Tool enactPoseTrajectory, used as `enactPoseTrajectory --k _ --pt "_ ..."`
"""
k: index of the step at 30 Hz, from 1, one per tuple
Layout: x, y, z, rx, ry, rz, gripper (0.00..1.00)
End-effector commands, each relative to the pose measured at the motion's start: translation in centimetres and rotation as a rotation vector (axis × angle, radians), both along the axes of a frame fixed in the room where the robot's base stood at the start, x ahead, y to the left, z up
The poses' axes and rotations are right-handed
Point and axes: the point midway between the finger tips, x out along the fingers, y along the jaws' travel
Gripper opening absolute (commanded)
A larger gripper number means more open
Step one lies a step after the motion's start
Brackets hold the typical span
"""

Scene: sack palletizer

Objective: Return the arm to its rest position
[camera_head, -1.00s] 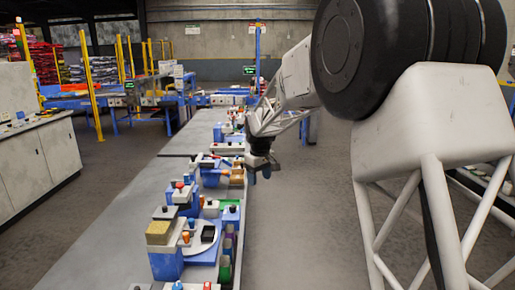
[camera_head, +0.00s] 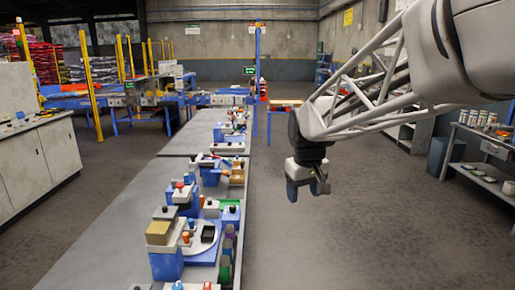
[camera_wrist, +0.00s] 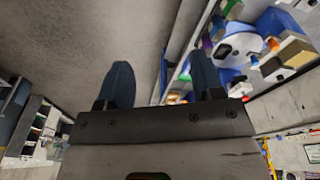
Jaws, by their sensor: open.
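My gripper (camera_head: 307,187) hangs in the air to the right of the long grey table, over the open floor, with its fingers pointing down. In the wrist view my gripper (camera_wrist: 163,85) shows two dark blue fingers standing apart, with nothing between them. My arm reaches in from the upper right of the head view, its white lattice link running down to the dark wrist.
The long grey table (camera_head: 118,230) carries several blue fixtures with small parts along its right edge, including a white round plate (camera_head: 205,236) and a tan block (camera_head: 159,232). A grey cabinet (camera_head: 40,160) stands left. Shelves (camera_head: 485,150) stand right. The floor (camera_head: 350,240) below my gripper is clear.

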Motion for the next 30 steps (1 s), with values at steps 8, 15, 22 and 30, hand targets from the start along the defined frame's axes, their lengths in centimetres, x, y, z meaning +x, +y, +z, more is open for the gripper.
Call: enactPoseTrajectory --k 8,15,22,30 --pt "-7.5 -2.3 0.1 0.011 -0.024 -0.096 0.61" --pt "-13.8 -3.9 -0.7 0.022 -0.042 -0.179 0.61" --pt "-19.7 -5.2 -2.0 0.034 -0.061 -0.257 0.61" --pt "-25.8 -6.2 -4.3 0.046 -0.079 -0.343 0.61"
